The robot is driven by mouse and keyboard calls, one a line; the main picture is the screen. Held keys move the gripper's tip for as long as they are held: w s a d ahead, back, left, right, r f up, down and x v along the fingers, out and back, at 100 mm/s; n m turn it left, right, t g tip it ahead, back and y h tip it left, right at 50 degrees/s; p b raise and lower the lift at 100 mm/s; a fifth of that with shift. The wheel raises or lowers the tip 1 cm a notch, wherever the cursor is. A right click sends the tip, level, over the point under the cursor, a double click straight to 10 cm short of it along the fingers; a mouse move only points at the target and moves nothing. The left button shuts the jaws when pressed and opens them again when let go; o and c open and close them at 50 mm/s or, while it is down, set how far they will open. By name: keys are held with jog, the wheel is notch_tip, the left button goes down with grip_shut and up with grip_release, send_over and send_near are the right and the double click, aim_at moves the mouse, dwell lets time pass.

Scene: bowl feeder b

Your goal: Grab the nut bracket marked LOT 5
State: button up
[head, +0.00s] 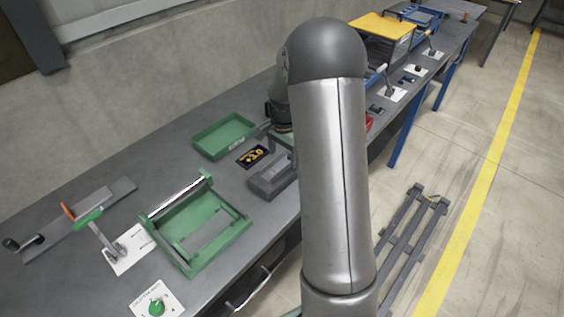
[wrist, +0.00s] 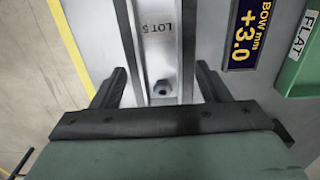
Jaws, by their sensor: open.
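The nut bracket (wrist: 160,68) is a light grey channel with raised dark side walls. A label reading LOT 5 (wrist: 161,28) is on its floor, and a dark hex nut (wrist: 160,88) sits nearer to me. My gripper (wrist: 161,72) is open, with one dark finger on each side of the bracket. I cannot tell whether the fingers touch its walls. In the head view a grey channel-like piece (head: 270,179) lies beside the dark display, partly behind my arm; it appears to be the same bracket. My fingers are hidden there.
A display reading BOW mm +3.0 (wrist: 243,30) and a green tray labelled FLAT (wrist: 297,70) lie right of the bracket. A green frame fixture (head: 200,232), a lever clamp (head: 95,230) and a green knob (head: 156,307) occupy the near bench (head: 75,275).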

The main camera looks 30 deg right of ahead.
jog(key=shift+f, duration=0.95)
jog(key=shift+c, duration=0.3)
jog(key=c, duration=1.2)
jog(key=shift+o, duration=0.2)
jog(key=shift+r, duration=0.1)
